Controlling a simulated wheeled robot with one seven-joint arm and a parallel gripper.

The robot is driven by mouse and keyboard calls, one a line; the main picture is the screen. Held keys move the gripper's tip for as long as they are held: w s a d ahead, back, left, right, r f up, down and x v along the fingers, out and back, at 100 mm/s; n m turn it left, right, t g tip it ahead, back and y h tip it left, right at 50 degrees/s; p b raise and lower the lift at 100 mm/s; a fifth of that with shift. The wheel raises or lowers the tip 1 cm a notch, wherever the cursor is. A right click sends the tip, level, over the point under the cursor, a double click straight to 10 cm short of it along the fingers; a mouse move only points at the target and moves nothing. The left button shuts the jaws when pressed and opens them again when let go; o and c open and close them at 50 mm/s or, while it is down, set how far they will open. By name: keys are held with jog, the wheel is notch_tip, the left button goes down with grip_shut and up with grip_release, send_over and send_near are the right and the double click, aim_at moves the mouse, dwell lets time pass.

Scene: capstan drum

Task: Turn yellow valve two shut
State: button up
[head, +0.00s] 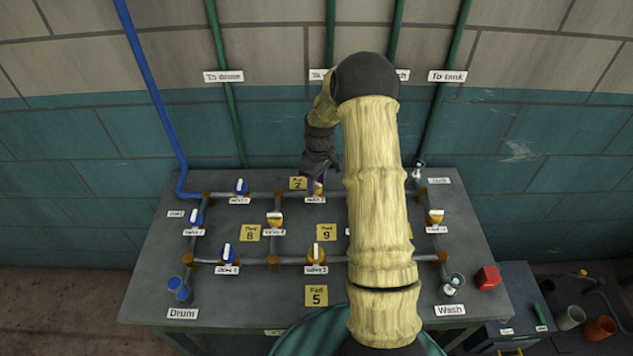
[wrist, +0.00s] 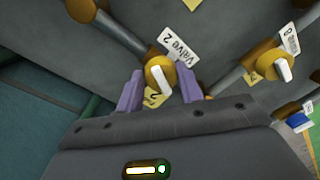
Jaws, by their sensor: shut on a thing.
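Yellow valve two (wrist: 157,66) is in the wrist view, with a white lever handle (wrist: 161,80) on its yellow body and a tag reading "Valve 2" beside it. My gripper (wrist: 160,84) has its two purple fingers on either side of this handle and is shut on it. The handle slants toward my gripper in the wrist view. In the head view my gripper (head: 320,180) reaches down to the same valve (head: 317,189) on the back pipe. My arm hides part of the board to the right of it there.
Other yellow valves (head: 275,218) and blue valves (head: 241,187) with white handles stand close by on the grey pipes. Several yellow pad tags lie flat between them. Green pipes (head: 226,85) rise along the wall behind.

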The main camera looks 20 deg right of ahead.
aim_at(320, 184)
jog(key=m, duration=0.6)
jog(key=shift+a+m, duration=0.1)
jog(key=shift+m, duration=0.2)
jog(key=m+t, duration=0.1)
jog(key=m, duration=0.5)
jog(key=shift+a+r+m, duration=0.1)
jog(key=shift+m, duration=0.2)
jog(key=o, duration=1)
jog(key=shift+s, duration=0.1)
notch_tip(320, 184, up, 17)
jog(key=d+b, duration=0.1)
jog(key=b, duration=0.1)
jog(key=shift+s, duration=0.35)
jog(key=shift+r, duration=0.1)
